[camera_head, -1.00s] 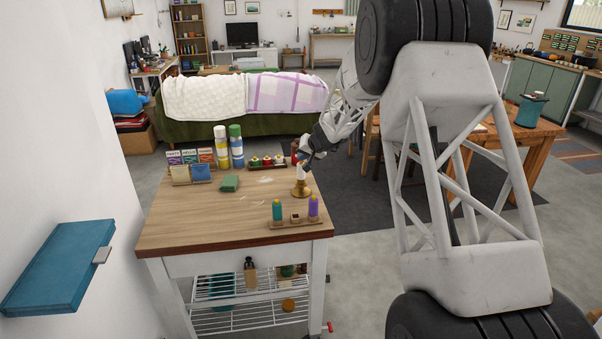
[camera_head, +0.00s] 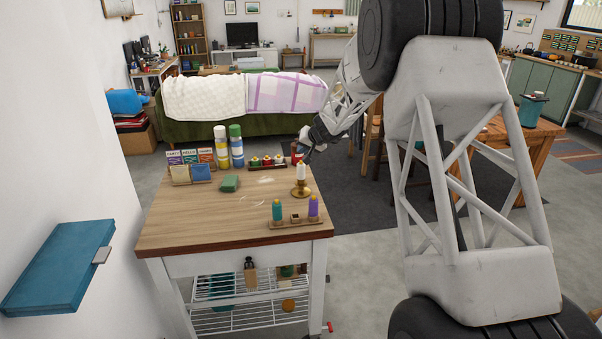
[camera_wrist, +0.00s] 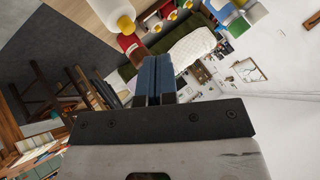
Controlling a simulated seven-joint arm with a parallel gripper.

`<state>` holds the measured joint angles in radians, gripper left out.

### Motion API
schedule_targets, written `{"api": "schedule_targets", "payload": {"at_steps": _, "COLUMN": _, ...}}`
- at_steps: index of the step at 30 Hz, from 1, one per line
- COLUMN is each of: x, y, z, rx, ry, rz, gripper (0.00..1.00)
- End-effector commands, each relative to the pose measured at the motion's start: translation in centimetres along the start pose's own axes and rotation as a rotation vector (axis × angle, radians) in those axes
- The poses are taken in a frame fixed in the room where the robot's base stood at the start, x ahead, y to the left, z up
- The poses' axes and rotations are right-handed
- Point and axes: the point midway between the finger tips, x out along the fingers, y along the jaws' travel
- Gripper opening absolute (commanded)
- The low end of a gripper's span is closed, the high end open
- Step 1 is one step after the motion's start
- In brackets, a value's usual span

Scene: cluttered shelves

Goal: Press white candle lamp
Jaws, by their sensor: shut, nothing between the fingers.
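The white candle lamp (camera_head: 301,172) stands upright in a brass holder near the right side of the wooden-topped cart. In the wrist view its white candle with a yellow tip (camera_wrist: 113,14) shows at the top left, ahead of the fingers and to their left. My gripper (camera_head: 304,149) is just above the candle top in the head view, apparently apart from it. In the wrist view my gripper's blue fingers (camera_wrist: 155,62) are together with nothing between them.
A red container (camera_head: 296,151) stands behind the lamp. A tray with green and purple bottles (camera_head: 296,221) is in front. The cart top's front left is clear.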

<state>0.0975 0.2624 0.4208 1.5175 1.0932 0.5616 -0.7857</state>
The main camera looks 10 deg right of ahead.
Motion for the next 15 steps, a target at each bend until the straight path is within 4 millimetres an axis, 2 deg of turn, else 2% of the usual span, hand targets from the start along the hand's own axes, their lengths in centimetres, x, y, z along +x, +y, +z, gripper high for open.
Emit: {"api": "schedule_targets", "payload": {"at_steps": 15, "x": -2.4, "y": -1.8, "z": -1.7, "rx": 0.000, "ry": -0.001, "rz": 0.000, "gripper": 0.00}}
